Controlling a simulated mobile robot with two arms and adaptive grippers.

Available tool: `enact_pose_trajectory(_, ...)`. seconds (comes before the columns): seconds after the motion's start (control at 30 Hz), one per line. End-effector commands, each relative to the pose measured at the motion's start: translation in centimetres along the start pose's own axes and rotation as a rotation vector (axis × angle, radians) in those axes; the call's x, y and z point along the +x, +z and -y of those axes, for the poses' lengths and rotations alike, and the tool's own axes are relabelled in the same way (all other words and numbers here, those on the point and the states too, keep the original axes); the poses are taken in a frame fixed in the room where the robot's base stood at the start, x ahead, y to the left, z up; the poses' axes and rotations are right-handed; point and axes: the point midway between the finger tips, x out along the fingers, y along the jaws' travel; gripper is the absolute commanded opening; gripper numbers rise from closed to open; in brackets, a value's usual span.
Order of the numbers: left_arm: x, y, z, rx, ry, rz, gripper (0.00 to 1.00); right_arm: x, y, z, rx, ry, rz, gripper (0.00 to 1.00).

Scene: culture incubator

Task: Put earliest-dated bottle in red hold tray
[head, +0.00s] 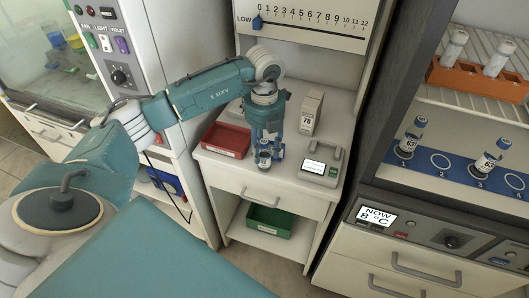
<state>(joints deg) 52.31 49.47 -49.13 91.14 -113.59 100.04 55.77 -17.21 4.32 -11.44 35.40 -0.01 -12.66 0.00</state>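My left gripper (265,152) points down over the white bench, with its fingers on both sides of a small bottle (265,158). The gripper appears shut on this bottle; its upper part is hidden and its label is too small to read. The red tray (226,139) sits on the bench just left of the gripper and looks empty. Two more labelled bottles with blue caps stand in the open incubator: one bottle (408,139) at circle 1 and one bottle (489,157) at circle 3. Their dates are not legible. My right gripper is not in view.
A box marked 78 (311,113) and a grey-green device with a display (321,165) stand right of the gripper. A green tray (269,221) lies on the shelf below. An orange rack (474,80) holds white-capped tubes. The incubator display (376,217) reads NOW 8 °C.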

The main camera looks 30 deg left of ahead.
Motion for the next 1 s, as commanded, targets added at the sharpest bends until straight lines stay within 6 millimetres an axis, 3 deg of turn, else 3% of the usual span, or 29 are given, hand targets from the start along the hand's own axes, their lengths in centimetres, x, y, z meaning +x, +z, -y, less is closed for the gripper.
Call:
enact_pose_trajectory(0.1, 1.1, -0.1, 0.0, 0.000, 0.001, -0.002, 0.40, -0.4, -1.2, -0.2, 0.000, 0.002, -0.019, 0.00)
enact_pose_trajectory(0.37, 1.4, 0.0, 0.0, 0.000, 0.000, 0.000, 0.40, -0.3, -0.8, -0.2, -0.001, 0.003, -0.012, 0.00)
enact_pose_trajectory(0.5, 1.4, 0.0, 0.0, 0.000, 0.000, 0.000, 0.12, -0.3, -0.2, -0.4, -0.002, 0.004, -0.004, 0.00)
enact_pose_trajectory(0.57, 1.4, 0.0, 0.0, 0.000, 0.000, 0.000, 0.03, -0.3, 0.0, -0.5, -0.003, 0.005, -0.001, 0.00)
enact_pose_trajectory(1.0, 0.8, 0.1, 0.0, 0.000, -0.002, 0.002, 0.00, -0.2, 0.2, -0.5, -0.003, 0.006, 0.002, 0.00)
